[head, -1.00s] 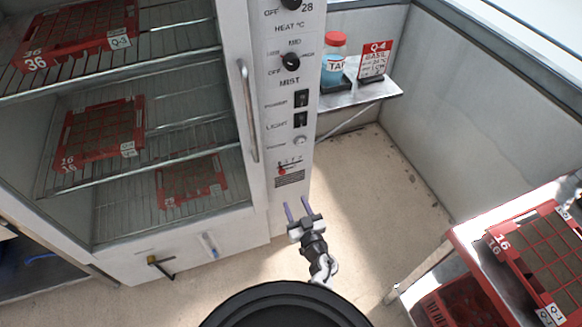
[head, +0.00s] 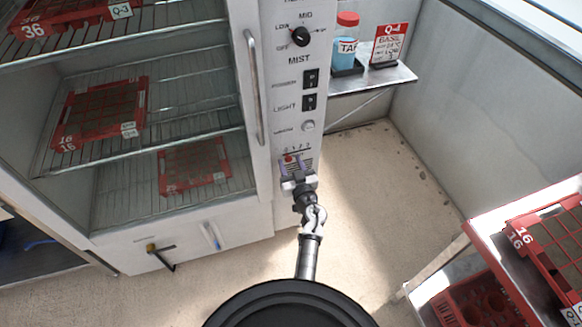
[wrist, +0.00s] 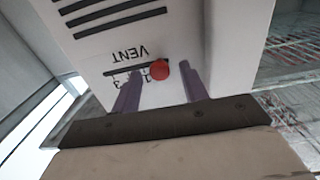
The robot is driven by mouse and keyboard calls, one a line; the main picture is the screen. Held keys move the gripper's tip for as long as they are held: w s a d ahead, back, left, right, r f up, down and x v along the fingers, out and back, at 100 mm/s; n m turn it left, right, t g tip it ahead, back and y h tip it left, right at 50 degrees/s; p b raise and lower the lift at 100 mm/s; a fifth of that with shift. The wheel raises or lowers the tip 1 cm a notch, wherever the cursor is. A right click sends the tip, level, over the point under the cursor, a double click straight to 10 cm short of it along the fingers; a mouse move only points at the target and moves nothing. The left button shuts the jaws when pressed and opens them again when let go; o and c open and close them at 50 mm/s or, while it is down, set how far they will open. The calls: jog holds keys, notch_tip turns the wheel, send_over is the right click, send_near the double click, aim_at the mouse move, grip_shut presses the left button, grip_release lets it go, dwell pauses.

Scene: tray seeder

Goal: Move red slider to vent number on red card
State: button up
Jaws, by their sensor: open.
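The red slider (head: 289,158) is a round red knob on the VENT scale, low on the control panel. It stands near the 0 end, the left end in the head view.
The control panel (head: 283,110) also bears knobs and switches. A cabinet handle (head: 253,90) runs upright at its left, with racks of red trays beyond. A side shelf (head: 385,78) holds the card and a blue jar (head: 346,50). Open floor (head: 375,190) lies right of my arm.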

jog(key=shift+w, duration=0.1)
grip_shut()
jog(key=shift+w+d+r+p, duration=0.1)
jog(key=shift+w+d+p, duration=0.35)
jog(key=shift+d, duration=0.8)
jog(key=shift+w+d+f+p, duration=0.1)
jog(key=shift+w+d+p, duration=0.35)
jog(key=shift+d, duration=0.8)
jog(key=shift+w+d+r+p, duration=0.1)
jog(key=shift+w+d+p, duration=0.35)
jog(key=shift+d, duration=0.8)
jog(key=shift+s, duration=0.15)
grip_release()
jog(key=shift+d, duration=0.15)
jog(key=v, duration=1.3)
jog(key=shift+s, duration=0.4)
